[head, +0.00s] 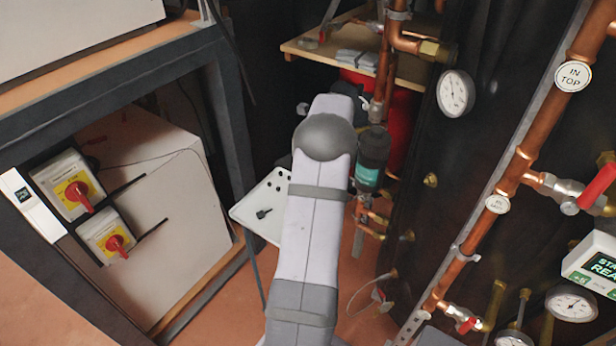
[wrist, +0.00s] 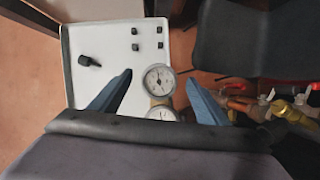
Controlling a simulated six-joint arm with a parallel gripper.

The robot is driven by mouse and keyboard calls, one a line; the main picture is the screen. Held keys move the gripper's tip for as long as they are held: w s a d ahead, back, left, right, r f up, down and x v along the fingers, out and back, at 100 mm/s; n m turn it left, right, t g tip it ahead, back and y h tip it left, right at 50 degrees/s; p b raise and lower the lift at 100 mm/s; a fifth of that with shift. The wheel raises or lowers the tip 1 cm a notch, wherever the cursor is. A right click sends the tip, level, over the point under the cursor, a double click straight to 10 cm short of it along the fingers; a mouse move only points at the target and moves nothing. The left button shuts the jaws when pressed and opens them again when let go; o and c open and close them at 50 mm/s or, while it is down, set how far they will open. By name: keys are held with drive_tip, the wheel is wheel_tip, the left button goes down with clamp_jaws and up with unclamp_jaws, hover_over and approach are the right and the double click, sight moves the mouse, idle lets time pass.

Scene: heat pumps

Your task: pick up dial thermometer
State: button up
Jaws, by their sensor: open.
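In the wrist view two dial thermometers with white round faces show between my fingers. The upper one (wrist: 159,80) lies at the right edge of a white tray, its face fully visible. The lower one (wrist: 162,113) is partly hidden by the dark edge of my gripper. My gripper (wrist: 159,88) is open, with one blue finger on each side of the dials and no visible contact. In the head view my arm hides the gripper and these dials. Other round gauges are on the pipework, one at the upper right (head: 455,93) and one at the lower right (head: 572,304).
The white tray (head: 245,213) holds several small black parts, including a black knob (wrist: 85,61). Copper pipes with red-handled valves (head: 598,187) stand at the right. A dark frame with red switches (head: 77,192) stands at the left. Floor shows between them.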

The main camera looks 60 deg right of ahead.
drive_tip(key=shift+w+a+f, duration=0.1)
drive_tip(key=shift+w+f, duration=0.05)
drive_tip(key=shift+f, duration=0.6)
drive_tip(key=shift+p+x, duration=1)
drive_tip(key=shift+x, duration=2)
drive_tip(key=shift+c, duration=0.5)
drive_tip(key=c, duration=1)
